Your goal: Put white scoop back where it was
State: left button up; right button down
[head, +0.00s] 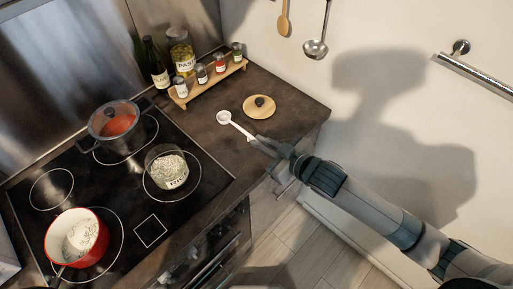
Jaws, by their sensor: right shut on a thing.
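The white scoop (225,118) is a small round bowl on a thin straight handle, over the dark countertop right of the stove in the head view. My right gripper (257,143) is shut on the end of its handle. The scoop's bowl points to the upper left, away from the gripper. I cannot tell whether the bowl touches the counter. A glass jar of white grains (168,168), probably rice, stands open on the stove. A round wooden lid (260,106) with a dark knob lies behind the scoop. My left gripper is not in view.
A red pot (77,238) with white contents and a dark pot (117,125) with red contents stand on the stove. A wooden rack (209,84) holds several spice jars at the back. A ladle (316,47) hangs on the wall. Counter around the lid is clear.

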aim_at(257, 159)
jog(key=shift+w+a+f, duration=0.2)
jog(key=shift+a+f, duration=0.25)
jog(key=shift+a, duration=0.3)
jog(key=shift+f+p, duration=0.8)
jog(key=shift+f, duration=1.3)
jog(key=c, duration=1.9)
grip_release()
jog(key=shift+o, duration=0.2)
jog(key=shift+s+d, duration=0.1)
